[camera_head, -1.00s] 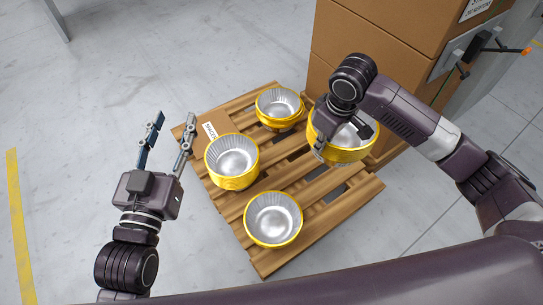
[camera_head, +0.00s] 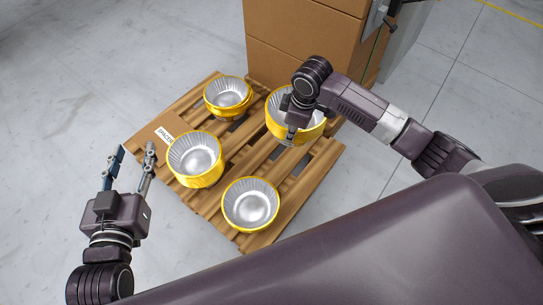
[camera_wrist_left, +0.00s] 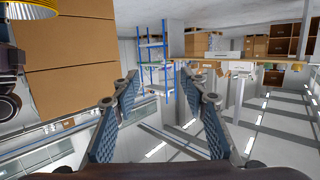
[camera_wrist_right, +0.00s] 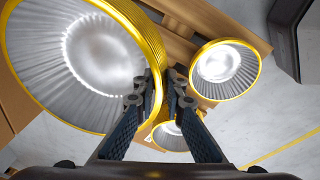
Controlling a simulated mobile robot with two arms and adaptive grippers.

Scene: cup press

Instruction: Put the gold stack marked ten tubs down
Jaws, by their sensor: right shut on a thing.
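A tall gold stack of silver-lined tubs (camera_head: 308,127) is at the upper right of the pallet in the head view. My left gripper (camera_head: 134,149) is open and empty, left of the pallet. In the left wrist view its fingers (camera_wrist_left: 165,88) are spread with nothing between them.
The wooden pallet (camera_head: 268,160) also bears gold tub stacks at its back (camera_head: 228,94), left (camera_head: 196,160) and front (camera_head: 250,204). A flat labelled carton (camera_head: 160,138) lies at its left edge. Tall brown cartons (camera_head: 300,45) stand behind. Bare pallet slats show between the stacks.

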